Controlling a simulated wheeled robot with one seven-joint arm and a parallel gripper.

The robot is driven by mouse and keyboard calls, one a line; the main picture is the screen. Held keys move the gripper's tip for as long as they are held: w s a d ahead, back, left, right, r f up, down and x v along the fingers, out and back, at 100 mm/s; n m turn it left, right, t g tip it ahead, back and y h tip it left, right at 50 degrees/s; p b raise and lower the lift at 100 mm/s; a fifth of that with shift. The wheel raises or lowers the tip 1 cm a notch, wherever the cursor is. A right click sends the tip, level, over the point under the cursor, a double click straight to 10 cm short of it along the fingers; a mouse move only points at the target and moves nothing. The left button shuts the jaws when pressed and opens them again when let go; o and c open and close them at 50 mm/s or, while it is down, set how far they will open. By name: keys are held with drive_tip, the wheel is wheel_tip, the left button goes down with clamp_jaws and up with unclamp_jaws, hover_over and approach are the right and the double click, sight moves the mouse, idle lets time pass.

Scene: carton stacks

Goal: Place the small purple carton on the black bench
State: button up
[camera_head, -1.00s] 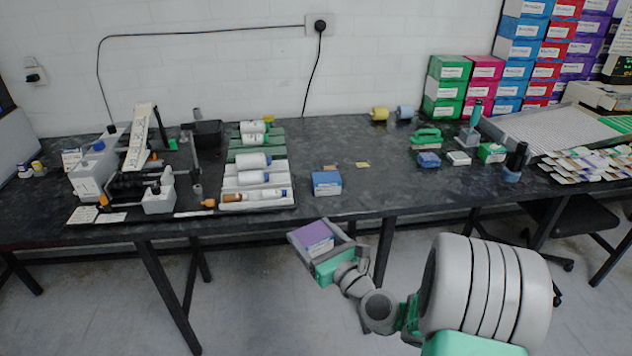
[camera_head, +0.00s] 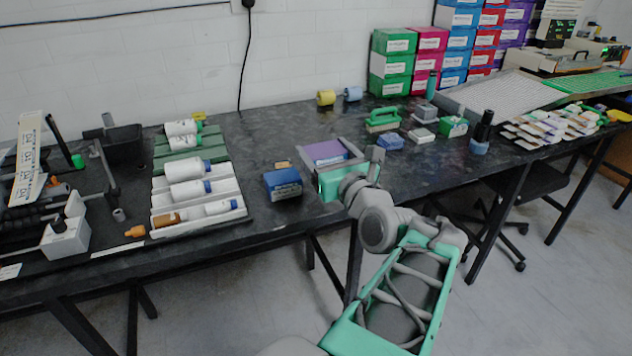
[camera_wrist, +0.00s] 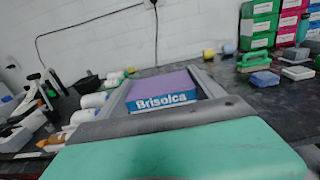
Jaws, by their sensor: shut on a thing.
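The small purple carton (camera_head: 325,151) is held between the fingers of my gripper (camera_head: 328,158), its purple top facing up. In the wrist view the carton (camera_wrist: 162,90) shows a blue front side with white lettering, with a grey finger on each side of it. My gripper is shut on it. In the head view it appears over the front part of the black bench (camera_head: 262,125), just right of a blue carton (camera_head: 283,184). I cannot tell whether the carton touches the bench top; its lower part is hidden by my gripper.
A white rack of bottles (camera_head: 196,195) stands to the left. A green brush (camera_head: 383,119), small blocks and a dark bottle (camera_head: 483,128) stand to the right. Stacked cartons (camera_head: 391,62) fill the back right. Bare bench top lies behind my gripper.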

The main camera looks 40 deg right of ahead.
drive_tip(key=w+d+f+b, duration=0.2)
drive_tip(key=w+d+f, duration=0.2)
drive_tip(key=w+d+f+b, duration=0.2)
drive_tip(key=w+d+f, duration=0.3)
drive_tip(key=shift+d, duration=0.25)
drive_tip(key=f, duration=0.2)
drive_tip(key=f+b, duration=0.1)
drive_tip(key=shift+w+d+f, duration=0.25)
drive_tip(key=shift+d+f, duration=0.1)
drive_tip(key=shift+f, duration=0.05)
drive_tip(key=shift+f, duration=0.1)
drive_tip(key=o, duration=1.3)
drive_tip(key=shift+o, duration=0.2)
